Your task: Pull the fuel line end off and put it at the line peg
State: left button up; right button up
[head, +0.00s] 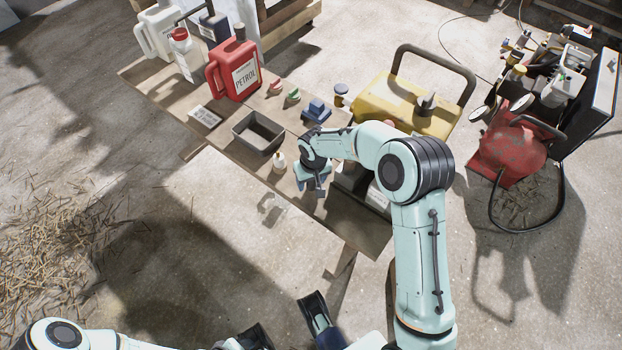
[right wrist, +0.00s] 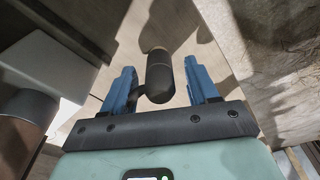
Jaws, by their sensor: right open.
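My right gripper (head: 314,188) is open, low over the near edge of the board at the yellow machine's front left. In the right wrist view its two blue fingers (right wrist: 168,88) stand on either side of a dark rounded cylinder (right wrist: 160,78) with a brownish tip, possibly the fuel line end. A gap shows between the cylinder and the right finger; a thin dark stem runs from its lower end toward the left finger. I cannot tell whether they touch. I cannot make out the line peg.
The yellow machine (head: 400,104) with a dark handle stands behind my right arm. On the board are a grey tray (head: 240,131), a red petrol can (head: 232,72), a small white bottle (head: 279,161) and a blue block (head: 316,110). A red compressor (head: 510,150) stands right.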

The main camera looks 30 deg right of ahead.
jog(key=shift+f, duration=0.3)
notch_tip(320, 180, up, 4)
jog(key=shift+s+f+p, duration=0.1)
jog(key=shift+s+p, duration=0.05)
jog(key=shift+p, duration=0.35)
pick_arm(q)
jog(key=shift+s+d+r+p, duration=0.25)
jog(key=shift+s+r+p, duration=0.2)
jog(key=shift+r+p, duration=0.5)
pick_arm(e)
notch_tip(320, 180, up, 10)
jog(key=s, duration=0.1)
jog(key=shift+s+a, duration=0.15)
pick_arm(q)
jog(key=shift+s+f, duration=0.1)
jog(key=shift+f, duration=0.05)
